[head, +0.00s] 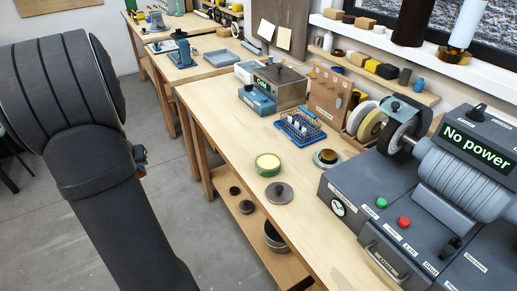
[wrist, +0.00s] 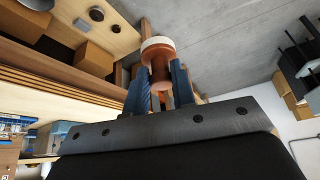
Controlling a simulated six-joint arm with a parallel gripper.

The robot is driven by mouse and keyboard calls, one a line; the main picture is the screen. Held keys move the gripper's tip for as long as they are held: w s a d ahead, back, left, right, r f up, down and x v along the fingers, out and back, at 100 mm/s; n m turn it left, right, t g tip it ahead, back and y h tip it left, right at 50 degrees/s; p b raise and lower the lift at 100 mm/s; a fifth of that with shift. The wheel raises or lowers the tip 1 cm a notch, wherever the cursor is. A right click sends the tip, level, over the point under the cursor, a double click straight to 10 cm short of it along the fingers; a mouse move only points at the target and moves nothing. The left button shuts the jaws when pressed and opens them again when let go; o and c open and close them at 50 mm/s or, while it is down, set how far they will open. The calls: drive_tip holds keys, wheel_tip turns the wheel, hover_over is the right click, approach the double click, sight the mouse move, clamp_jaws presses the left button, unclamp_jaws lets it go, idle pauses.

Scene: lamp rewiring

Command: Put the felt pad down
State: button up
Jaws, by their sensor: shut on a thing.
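My gripper (wrist: 160,82) is shut on the felt pad (wrist: 157,43), a pale cream disc on a brown, rounded handle. The blue fingers hold the handle from both sides, and the cream face points away from the gripper. In the wrist view the pad is held in the air, with grey floor and the bench side behind it. In the head view my arm fills the left, and the gripper and pad are not visible there.
A grey machine (head: 385,195) reading "No power" stands at right. Bare bench lies left of the tin.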

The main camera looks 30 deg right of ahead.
drive_tip(key=s+d+r+m+g+h, duration=0.15)
drive_tip(key=s+d+m, duration=0.25)
drive_tip(key=d, duration=1)
drive_tip(key=s+d+r+m+g+h, duration=0.1)
drive_tip(key=s+d+r+m, duration=0.25)
drive_tip(key=d, duration=1.15)
drive_tip(key=s+d+r+m+g+h, duration=0.1)
drive_tip(key=s+d+m, duration=0.2)
drive_tip(key=s+d, duration=0.6)
drive_tip(key=s+d+r+m+g, duration=0.2)
drive_tip(key=s+d+m, duration=0.2)
drive_tip(key=s+d, duration=0.5)
drive_tip(key=shift+t, duration=0.25)
drive_tip(key=shift+s+d+f, duration=0.1)
drive_tip(key=shift+s+f, duration=0.15)
drive_tip(key=shift+f, duration=1.4)
drive_tip(key=shift+s+a+f, duration=0.1)
drive_tip(key=shift+s+f, duration=0.1)
drive_tip(key=shift+f, duration=1.45)
drive_tip(key=shift+s+d+f, duration=0.1)
drive_tip(key=shift+s+f, duration=0.15)
drive_tip(key=shift+f, duration=1.4)
drive_tip(key=shift+f, duration=0.15)
drive_tip(key=o, duration=0.9)
